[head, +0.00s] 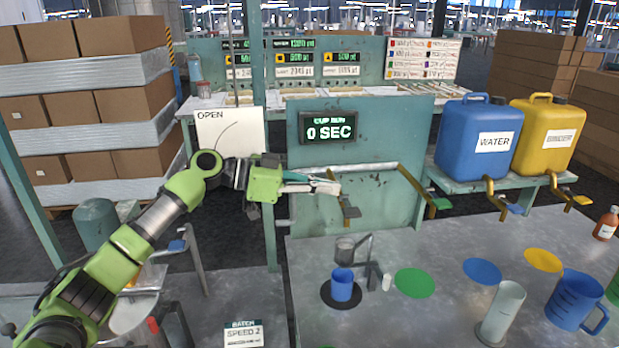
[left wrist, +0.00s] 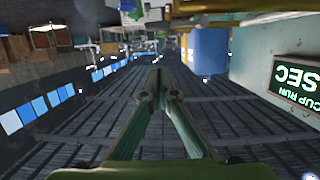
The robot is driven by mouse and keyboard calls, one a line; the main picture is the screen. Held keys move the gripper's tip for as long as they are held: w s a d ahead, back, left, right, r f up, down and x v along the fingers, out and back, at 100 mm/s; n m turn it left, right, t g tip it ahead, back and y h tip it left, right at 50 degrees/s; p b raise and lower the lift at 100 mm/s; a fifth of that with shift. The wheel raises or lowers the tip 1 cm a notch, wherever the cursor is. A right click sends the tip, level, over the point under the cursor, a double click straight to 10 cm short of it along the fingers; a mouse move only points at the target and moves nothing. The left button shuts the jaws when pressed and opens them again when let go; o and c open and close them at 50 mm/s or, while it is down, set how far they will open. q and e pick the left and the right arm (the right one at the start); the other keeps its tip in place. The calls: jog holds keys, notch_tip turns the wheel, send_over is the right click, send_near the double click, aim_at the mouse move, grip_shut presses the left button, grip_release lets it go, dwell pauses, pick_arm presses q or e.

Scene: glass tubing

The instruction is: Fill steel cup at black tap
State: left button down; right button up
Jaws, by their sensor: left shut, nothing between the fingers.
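My left gripper (head: 335,187) is shut and empty. It reaches in from the left in front of the grey-green panel, close to the pipe of the nearest tap. In the left wrist view the shut fingertips (left wrist: 157,85) point over dark flooring. The nearest tap (head: 348,208) has a dark, brownish handle; the fingers partly cover its pipe, and I cannot tell if they touch it. A tall grey cup (head: 503,312), likely the steel one, stands upright at the front right of the table.
A green-handled tap (head: 436,206) is right of the nearest tap. Blue WATER (head: 476,140) and yellow (head: 545,135) containers have their own taps. Green (head: 415,283), blue (head: 482,271) and yellow (head: 543,260) discs and a blue jug (head: 572,300) are on the table. A display (head: 330,128) reads 0 SEC.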

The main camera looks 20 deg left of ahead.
aim_at(349, 207)
pick_arm(q)
jog(key=d+f, duration=0.1)
jog(key=w+f+p, duration=0.1)
jog(key=f, duration=0.1)
jog(key=d+f+p, duration=0.1)
jog(key=f, duration=0.1)
jog(key=shift+w+d, duration=0.35)
jog(key=shift+w, duration=0.05)
jog(key=f+m+b, duration=0.1)
jog(key=b, duration=0.4)
jog(key=f+m+t+b, duration=0.1)
jog(key=m+b, duration=0.1)
jog(key=b, duration=0.4)
jog(key=shift+s+d+f+y+b, duration=0.15)
jog(key=shift+s+f+y+b, duration=0.05)
jog(key=shift+f+y+b, duration=0.15)
